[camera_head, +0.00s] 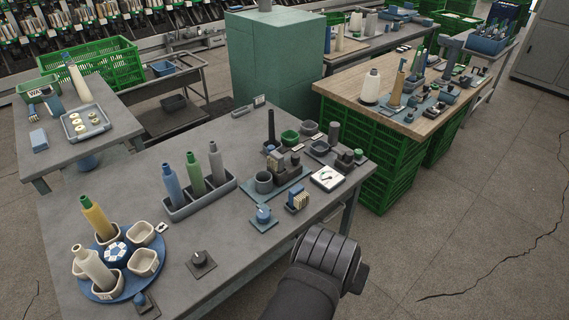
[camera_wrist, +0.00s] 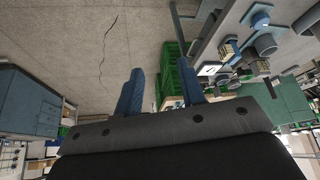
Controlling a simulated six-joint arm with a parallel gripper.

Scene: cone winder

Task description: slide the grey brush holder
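No piece is clearly marked as the grey brush holder. A grey open cup (camera_head: 263,183) stands on a blue-grey plate on the big grey table, and a small striped block (camera_head: 298,201) sits in front of it. Which of these is the holder I cannot tell. In the wrist view, tilted, a grey cup (camera_wrist: 266,44) and a striped block (camera_wrist: 228,50) show at the upper right. My gripper (camera_wrist: 161,88) is open, its two blue fingers apart with nothing between them. In the head view my dark wrist is right of the table's front edge; the fingers are hidden.
Left of the cup, a grey rack (camera_head: 199,199) holds several bottles. A round blue tray (camera_head: 122,293) with cups and bottles is at the front left. A white dial (camera_head: 327,179) lies near the right edge. Green crates (camera_head: 377,157) stand under the wooden table.

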